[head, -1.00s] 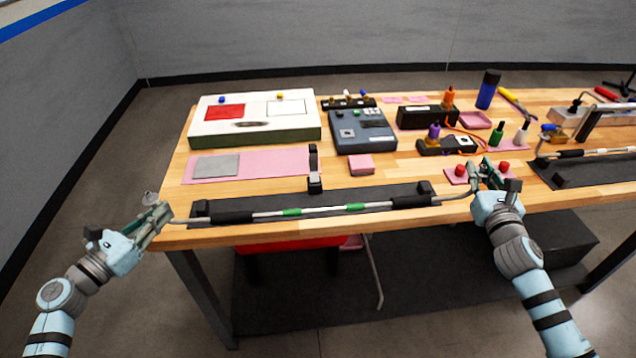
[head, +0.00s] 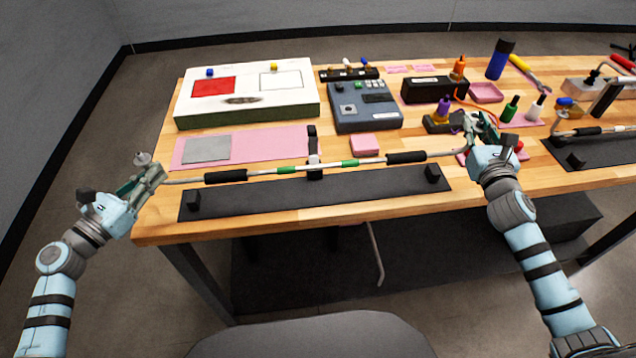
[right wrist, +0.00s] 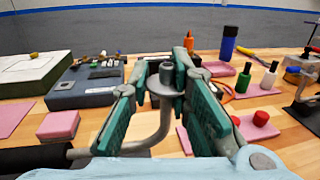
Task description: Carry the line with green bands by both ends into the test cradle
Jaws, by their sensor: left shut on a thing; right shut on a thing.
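The line with green bands (head: 349,163) is a thin silver tube with two green bands, black sleeves and bent ends. It hangs nearly level above and behind a long black rack (head: 315,202) with an end block at each end. My left gripper (head: 156,178) is shut on its left end, near the table's left edge. My right gripper (head: 478,142) is shut on its right end; in the right wrist view the jaws (right wrist: 166,82) close around the end fitting. I cannot tell for certain which fixture is the test cradle.
A small upright black fixture (head: 312,133) stands behind the line, beside a pink mat (head: 270,141). A white-topped box (head: 246,90) and a dark instrument box (head: 365,120) stand further back. Bottles and red-capped items crowd near my right gripper. A second black rack (head: 590,152) lies at right.

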